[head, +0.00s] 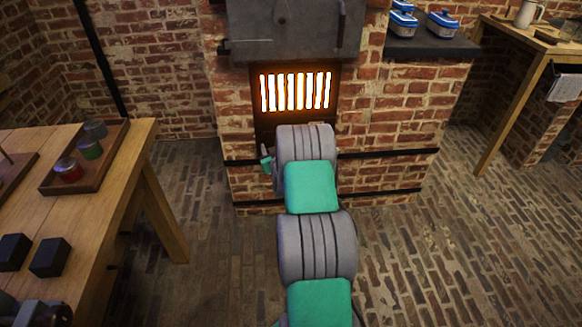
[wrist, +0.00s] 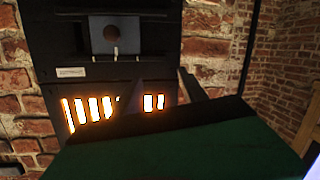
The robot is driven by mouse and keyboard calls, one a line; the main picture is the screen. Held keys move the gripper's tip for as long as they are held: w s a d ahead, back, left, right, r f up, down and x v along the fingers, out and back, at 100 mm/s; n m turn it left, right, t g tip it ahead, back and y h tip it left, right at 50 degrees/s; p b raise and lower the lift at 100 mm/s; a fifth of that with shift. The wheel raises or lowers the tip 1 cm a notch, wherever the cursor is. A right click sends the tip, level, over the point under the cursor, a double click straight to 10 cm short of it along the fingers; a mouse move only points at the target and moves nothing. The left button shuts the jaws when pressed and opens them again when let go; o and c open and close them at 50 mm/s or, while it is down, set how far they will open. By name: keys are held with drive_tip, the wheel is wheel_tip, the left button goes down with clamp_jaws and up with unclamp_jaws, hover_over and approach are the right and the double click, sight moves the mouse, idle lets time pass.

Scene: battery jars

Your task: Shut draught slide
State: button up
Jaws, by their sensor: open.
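The wrist view shows a grey plate with a dark round spot (wrist: 111,35), set in a dark panel; it looks like the draught slide, though I cannot tell how far it is open. Small pale-tipped pegs stand at the plate's edge. The firebox grate (head: 295,91) glows through upright slots; it also shows in the wrist view (wrist: 94,108). My gripper (wrist: 160,86) is open, its two dark fingers apart in front of the grate and panel, with nothing seen between them. In the head view my arm hides the gripper and the slide.
A grey metal hood (head: 290,30) overhangs the grate. A wooden table (head: 105,165) at left holds a tray (head: 112,165) of jars and black blocks (head: 50,258). Blue-and-white boxes (head: 443,24) stand on a dark ledge at right. Brick floor lies clear on both sides of my arm.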

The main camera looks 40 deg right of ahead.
drive_tip(key=s+d+f+m+h+b, duration=0.1)
drive_tip(key=s+d+f+h+b, duration=0.2)
drive_tip(key=d+f, duration=0.45)
drive_tip(key=shift+t, duration=0.3)
drive_tip(key=x, duration=0.6)
drive_tip(key=shift+a, duration=0.1)
drive_tip(key=shift+c, duration=0.2)
clamp_jaws()
drive_tip(key=shift+f, duration=0.1)
